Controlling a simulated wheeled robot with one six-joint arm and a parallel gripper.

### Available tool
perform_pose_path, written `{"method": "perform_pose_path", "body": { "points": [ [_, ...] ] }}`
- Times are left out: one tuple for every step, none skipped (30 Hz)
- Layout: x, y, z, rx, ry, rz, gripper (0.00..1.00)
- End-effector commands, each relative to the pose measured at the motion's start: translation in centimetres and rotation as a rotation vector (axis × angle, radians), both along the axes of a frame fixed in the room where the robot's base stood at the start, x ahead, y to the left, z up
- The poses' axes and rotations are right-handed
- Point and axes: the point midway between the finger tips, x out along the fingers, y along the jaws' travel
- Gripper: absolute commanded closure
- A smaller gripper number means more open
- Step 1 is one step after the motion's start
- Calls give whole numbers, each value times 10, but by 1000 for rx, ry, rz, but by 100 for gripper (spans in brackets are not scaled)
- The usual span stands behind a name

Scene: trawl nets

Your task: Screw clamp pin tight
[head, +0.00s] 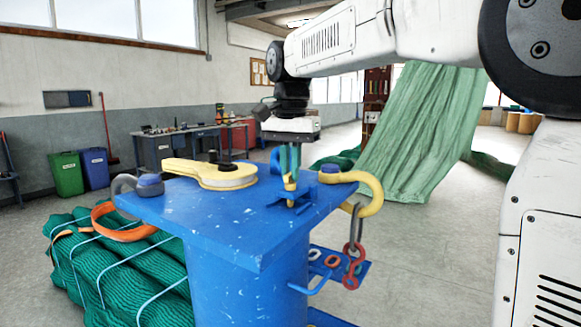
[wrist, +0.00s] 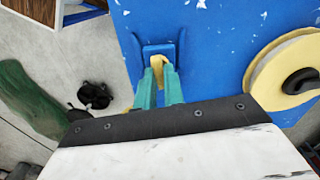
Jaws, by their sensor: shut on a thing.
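The clamp pin (head: 290,186) is yellow and stands at the blue clamp bracket (head: 291,201) on the blue table top (head: 215,217). My gripper (head: 289,176) points down over the bracket, with its two green fingers shut on the pin's yellow head. In the wrist view the fingers (wrist: 160,76) close around the yellow pin (wrist: 157,64), right beside the blue bracket (wrist: 158,49). The fingers hide part of the pin, and I cannot see its thread or how deep it sits.
A yellow flat tool or block (head: 210,174) lies left of the gripper. A yellow hook (head: 362,186) with a hanging chain (head: 354,245) is at the right edge, and a grey shackle (head: 123,186) at the left. Green netting (head: 120,270) lies on the floor.

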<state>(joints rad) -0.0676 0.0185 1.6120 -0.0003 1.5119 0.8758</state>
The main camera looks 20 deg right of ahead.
Motion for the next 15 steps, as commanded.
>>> {"method": "perform_pose_path", "body": {
  "points": [
    [1,1,3,2,-9,-43,100],
    [1,1,3,2,-9,-71,100],
    [1,1,3,3,-9,-109,100],
    [1,1,3,2,-9,-138,100],
    [1,1,3,3,-9,-166,100],
    [1,1,3,3,-9,-204,100],
    [1,1,3,3,-9,-233,100],
    [1,1,3,3,-9,-261,100],
    [1,1,3,3,-9,-299,100],
    [1,1,3,3,-9,-328,100],
    [1,1,3,4,-9,-356,100],
    [1,1,3,4,-9,-394,100],
    [1,1,3,4,-9,-423,100],
    [1,1,3,4,-9,-451,100],
    [1,1,3,4,-9,-489,100]
  ]
}}
